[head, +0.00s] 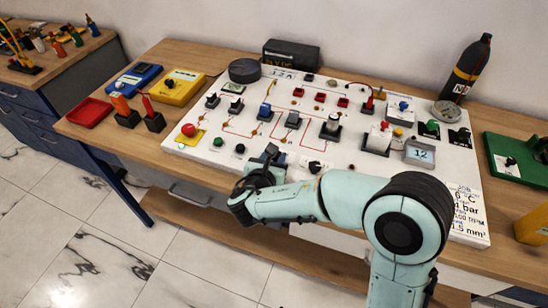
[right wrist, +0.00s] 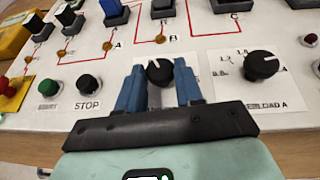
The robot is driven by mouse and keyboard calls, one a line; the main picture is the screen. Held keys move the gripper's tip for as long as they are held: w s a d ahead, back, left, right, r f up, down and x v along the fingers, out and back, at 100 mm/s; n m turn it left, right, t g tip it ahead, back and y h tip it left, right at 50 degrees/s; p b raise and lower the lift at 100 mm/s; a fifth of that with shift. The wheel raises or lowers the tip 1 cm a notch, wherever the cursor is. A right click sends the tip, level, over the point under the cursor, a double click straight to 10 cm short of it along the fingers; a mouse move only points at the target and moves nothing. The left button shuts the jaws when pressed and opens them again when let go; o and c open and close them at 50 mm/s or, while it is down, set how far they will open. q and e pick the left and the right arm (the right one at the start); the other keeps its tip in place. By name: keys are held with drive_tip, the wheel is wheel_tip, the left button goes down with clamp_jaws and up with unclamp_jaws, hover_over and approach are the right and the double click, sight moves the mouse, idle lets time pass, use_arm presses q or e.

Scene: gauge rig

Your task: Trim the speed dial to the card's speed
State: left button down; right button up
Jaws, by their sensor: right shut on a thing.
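My right gripper (head: 270,154) is at the front edge of the white panel (head: 335,170). In the right wrist view its blue fingers are closed on either side of a small black dial (right wrist: 159,71) with a white pointer mark. The label of this dial is hidden behind the gripper, so I cannot read its name or setting. The job card (head: 467,210) is at the panel's right edge; its lines are partly covered by my arm, and the speed line shows only an ending like "00 RPM". My left gripper is not in view.
A second black dial (right wrist: 261,65), labelled "...ELOAD A", sits right of the held one. Black STOP (right wrist: 88,84) and green (right wrist: 49,88) buttons are to the left. A grey display (head: 420,153) reads about 12. A red tray (head: 90,112) lies at the bench's left.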

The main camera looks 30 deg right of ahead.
drive_tip(key=m+g+p, duration=0.1)
drive_tip(key=m+g+h+p, duration=0.2)
drive_tip(key=shift+w+a+r, duration=0.15)
drive_tip(key=shift+w+a, duration=0.15)
drive_tip(key=shift+w, duration=0.05)
drive_tip(key=m+g+p, duration=0.1)
drive_tip(key=m+g+h+p, duration=0.1)
drive_tip(key=m+g+p, duration=0.1)
drive_tip(key=shift+w+h, duration=0.25)
drive_tip(key=shift+h, duration=0.15)
drive_tip(key=shift+w+m+g+p, duration=0.1)
drive_tip(key=shift+m+g+p, duration=0.7)
drive_tip(key=shift+g+p, duration=0.25)
drive_tip(key=o, duration=1)
drive_tip(key=v, duration=1.3)
drive_tip(key=shift+a+p, duration=0.3)
